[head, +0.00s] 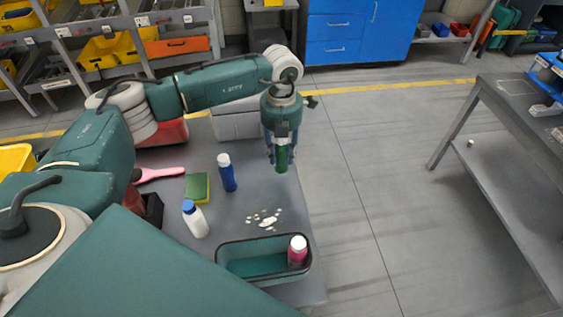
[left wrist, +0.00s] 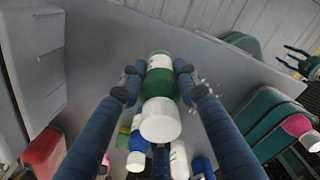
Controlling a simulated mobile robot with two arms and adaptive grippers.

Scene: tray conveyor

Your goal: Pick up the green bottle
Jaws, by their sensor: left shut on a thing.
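The green bottle (head: 282,159) is between the fingers of my left gripper (head: 281,150), near the right edge of the grey table in the head view. In the left wrist view the green bottle (left wrist: 160,84) has a white cap and a pale label, and both blue fingers of my left gripper (left wrist: 158,84) press on its sides. The gripper is shut on it. I cannot tell whether its base touches the table. My right gripper does not show.
A blue bottle (head: 227,173), a white bottle with a blue cap (head: 195,219), a sponge (head: 197,188) and a pink brush (head: 160,174) stand or lie on the table (head: 230,210). A green basket (head: 245,264) holds a pink bottle (head: 297,252). White bits (head: 268,221) lie between.

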